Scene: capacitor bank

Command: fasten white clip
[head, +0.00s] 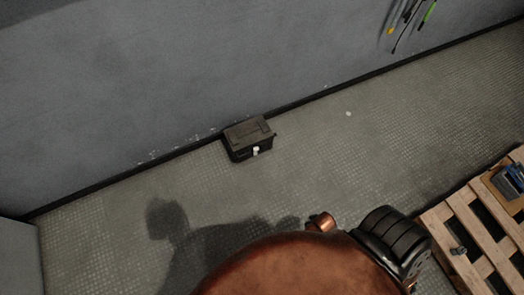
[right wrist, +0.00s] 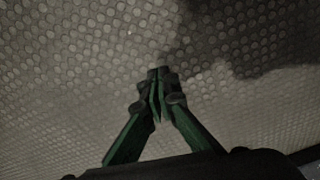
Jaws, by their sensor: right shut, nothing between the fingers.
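A dark box (head: 248,139) with a lid stands on the floor against the wall in the head view. A small white piece (head: 256,150) shows on its front side; it looks like a clip, but it is too small to tell whether it is fastened. My right gripper (right wrist: 158,76), with green fingers, is shut and empty in the right wrist view, with only bare floor beyond it. The box does not show in that view. My left gripper is not in view.
A tiny white speck (head: 348,113) lies on the floor right of the box. A wooden pallet (head: 466,224) carrying objects is at the lower right. Tools (head: 405,22) hang on the wall at the upper right. The floor around the box is clear.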

